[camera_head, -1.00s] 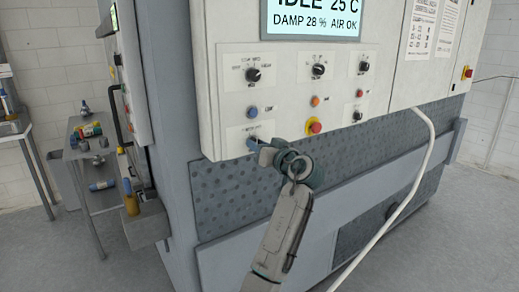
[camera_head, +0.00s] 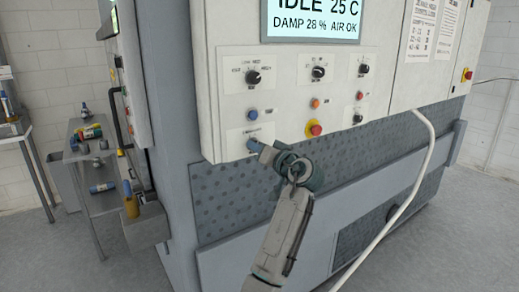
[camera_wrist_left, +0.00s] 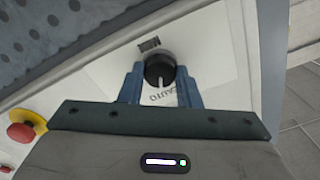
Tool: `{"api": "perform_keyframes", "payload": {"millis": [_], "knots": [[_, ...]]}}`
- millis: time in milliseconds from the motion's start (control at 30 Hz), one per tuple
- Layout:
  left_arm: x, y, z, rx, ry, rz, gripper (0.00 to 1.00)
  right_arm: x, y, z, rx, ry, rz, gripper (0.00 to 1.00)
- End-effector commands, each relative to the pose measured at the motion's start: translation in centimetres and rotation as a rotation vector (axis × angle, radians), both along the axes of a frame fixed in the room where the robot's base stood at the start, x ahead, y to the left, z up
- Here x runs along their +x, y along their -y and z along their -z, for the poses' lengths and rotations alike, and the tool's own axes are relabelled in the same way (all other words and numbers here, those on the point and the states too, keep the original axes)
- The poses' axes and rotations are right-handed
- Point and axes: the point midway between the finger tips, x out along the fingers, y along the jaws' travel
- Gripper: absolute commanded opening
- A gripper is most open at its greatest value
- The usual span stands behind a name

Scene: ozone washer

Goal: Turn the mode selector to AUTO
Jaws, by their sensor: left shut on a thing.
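The mode selector is a round black knob (camera_wrist_left: 160,66) on a white label plate, seen between my fingers in the left wrist view. Its white pointer mark points down in that view, towards the printed word AUTO; another short label sits above the knob. My left gripper (camera_head: 256,147) is at the lower left of the control panel in the head view. Its blue fingers (camera_wrist_left: 160,80) are shut on the knob, one on each side. In the head view the fingers mostly hide the knob. My right gripper is in neither view.
Above the gripper are a blue button (camera_head: 253,115) and a larger black knob (camera_head: 253,77). A red button on yellow (camera_head: 315,129) is close on the right. A pale hose (camera_head: 415,165) hangs further right. A side table (camera_head: 105,195) stands left.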

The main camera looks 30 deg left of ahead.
Motion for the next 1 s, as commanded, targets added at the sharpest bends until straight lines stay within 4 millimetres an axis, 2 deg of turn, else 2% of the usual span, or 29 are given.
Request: {"api": "perform_keyframes", "payload": {"millis": [33,100,133,467,567,800,1000], "knots": [[0.0,0.0,0.0,0.001,-0.001,-0.001,0.36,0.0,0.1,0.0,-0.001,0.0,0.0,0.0],[0.0,0.0,0.0,0.001,-0.001,-0.001,0.5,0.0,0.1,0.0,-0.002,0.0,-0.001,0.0],[0.0,0.0,0.0,0.0,-0.001,0.0,0.52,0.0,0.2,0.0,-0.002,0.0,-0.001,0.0],[-0.1,0.3,0.1,-0.001,0.001,0.001,0.52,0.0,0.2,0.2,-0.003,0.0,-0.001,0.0],[-0.5,1.4,0.3,-0.003,0.002,0.003,0.52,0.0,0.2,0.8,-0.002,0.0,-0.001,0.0],[-2.2,5.6,0.6,-0.005,0.002,0.004,0.52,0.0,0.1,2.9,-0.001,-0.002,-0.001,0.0],[-3.3,8.5,0.4,-0.003,0.0,0.002,0.52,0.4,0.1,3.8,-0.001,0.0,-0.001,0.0]]}}
